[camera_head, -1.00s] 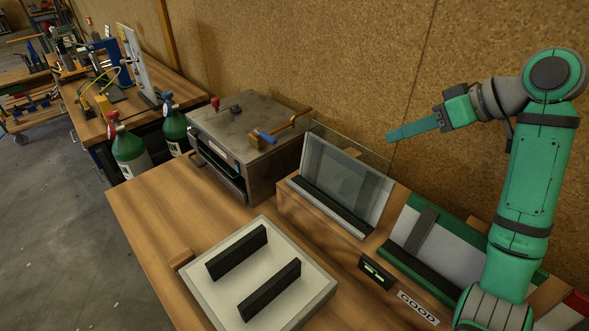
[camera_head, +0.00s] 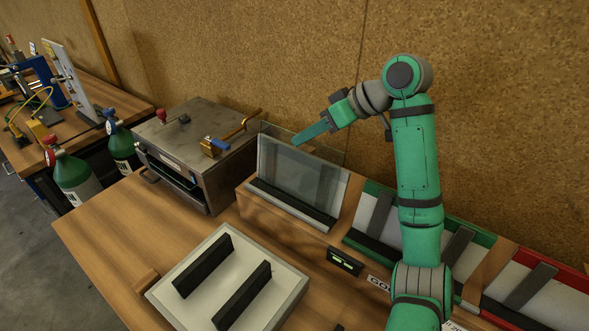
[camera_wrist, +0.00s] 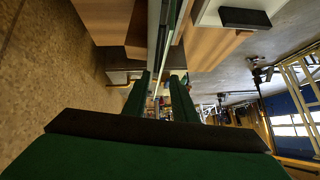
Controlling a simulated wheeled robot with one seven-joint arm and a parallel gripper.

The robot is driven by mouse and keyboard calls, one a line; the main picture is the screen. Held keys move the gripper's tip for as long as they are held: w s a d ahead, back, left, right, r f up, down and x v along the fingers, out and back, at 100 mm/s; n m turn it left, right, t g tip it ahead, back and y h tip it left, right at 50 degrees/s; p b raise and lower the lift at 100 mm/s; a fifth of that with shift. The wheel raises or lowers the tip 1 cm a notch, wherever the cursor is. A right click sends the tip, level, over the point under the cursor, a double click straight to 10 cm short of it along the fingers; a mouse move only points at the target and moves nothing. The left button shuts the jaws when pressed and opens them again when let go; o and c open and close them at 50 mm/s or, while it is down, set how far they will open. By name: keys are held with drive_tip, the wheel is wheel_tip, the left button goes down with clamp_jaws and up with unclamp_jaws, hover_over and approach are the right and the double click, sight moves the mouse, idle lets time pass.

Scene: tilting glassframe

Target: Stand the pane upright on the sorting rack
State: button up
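A clear, bluish pane (camera_head: 283,172) stands upright and leans back in the left bay of the wooden sorting rack (camera_head: 285,228). Its foot is at a black ledge. A clear glass outline rises above and behind it; I cannot tell whether it is the same sheet. My gripper (camera_head: 297,141) is at the pane's top edge, its fingers pointing left and down. In the wrist view, my two green fingers (camera_wrist: 160,85) are apart, with thin upright edges beyond and between them. I cannot tell whether they touch the glass.
A pale tray (camera_head: 297,292) with two black bars lies in front. Rack bays with a green edge (camera_head: 372,187) and a red edge (camera_head: 540,260) stand to the right. A metal box (camera_head: 195,140) stands left of the rack. A cork wall (camera_head: 300,50) is close behind.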

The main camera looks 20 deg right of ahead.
drive_tip(key=x, duration=0.3)
drive_tip(key=shift+w+a+f, duration=0.1)
drive_tip(key=shift+w+f, duration=0.1)
drive_tip(key=shift+f, duration=0.1)
drive_tip(key=shift+c, duration=0.6)
clamp_jaws()
drive_tip(key=shift+r, duration=0.1)
idle(0.5)
